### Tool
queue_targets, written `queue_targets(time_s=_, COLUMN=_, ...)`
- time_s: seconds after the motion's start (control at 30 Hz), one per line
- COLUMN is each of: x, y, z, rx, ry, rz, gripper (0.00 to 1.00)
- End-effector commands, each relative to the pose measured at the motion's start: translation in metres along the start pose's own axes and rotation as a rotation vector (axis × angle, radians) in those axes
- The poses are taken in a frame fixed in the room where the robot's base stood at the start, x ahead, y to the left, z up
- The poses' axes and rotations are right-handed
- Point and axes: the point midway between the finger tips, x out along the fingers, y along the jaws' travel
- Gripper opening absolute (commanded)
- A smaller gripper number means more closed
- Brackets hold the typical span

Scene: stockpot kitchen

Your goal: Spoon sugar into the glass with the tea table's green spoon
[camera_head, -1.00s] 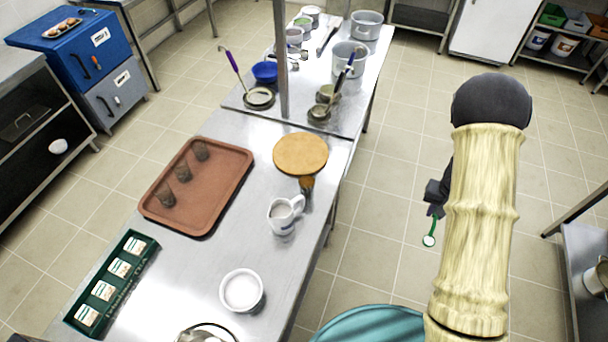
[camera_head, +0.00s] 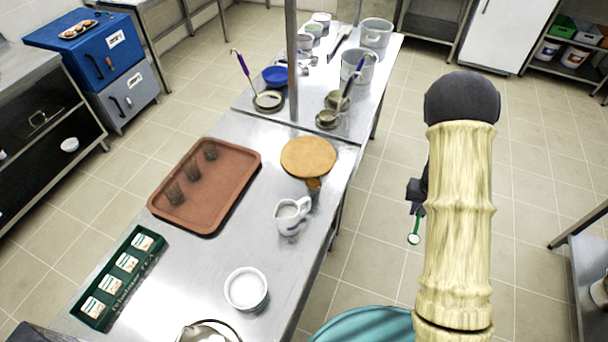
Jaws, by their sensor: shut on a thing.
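My gripper (camera_head: 416,203) is shut on the green spoon (camera_head: 414,238), to the right of the table and over the floor in the picture. The spoon hangs below the jaws with its bowl lowest. The bowl looks pale inside; I cannot tell whether it holds anything. A white bowl (camera_head: 246,305) with white contents, perhaps the sugar, stands near the table's front. Three dark, see-through glasses (camera_head: 191,169) stand in a row on the brown tray (camera_head: 226,192), left of the white bowl and further back. The gripper is well apart from both.
A white patterned jug (camera_head: 290,217) and a round wooden board (camera_head: 308,156) stand along the table's right side. A green box of packets (camera_head: 123,275) lies front left. A metal-rimmed vessel (camera_head: 208,332) is cut off at the bottom edge. Pots and ladles crowd the far table.

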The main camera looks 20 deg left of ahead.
Motion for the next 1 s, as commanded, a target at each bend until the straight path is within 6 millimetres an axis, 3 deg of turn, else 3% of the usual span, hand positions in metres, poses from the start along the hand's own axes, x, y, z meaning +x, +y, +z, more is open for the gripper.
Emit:
queue_targets(time_s=0.37, x=-0.008, y=-0.015, z=-0.002, rx=0.125, ry=-0.001, rz=0.000, gripper=0.00)
queue_targets(time_s=1.0, x=-0.044, y=-0.112, z=-0.003, rx=1.046, ry=-0.003, rz=0.004, gripper=0.00)
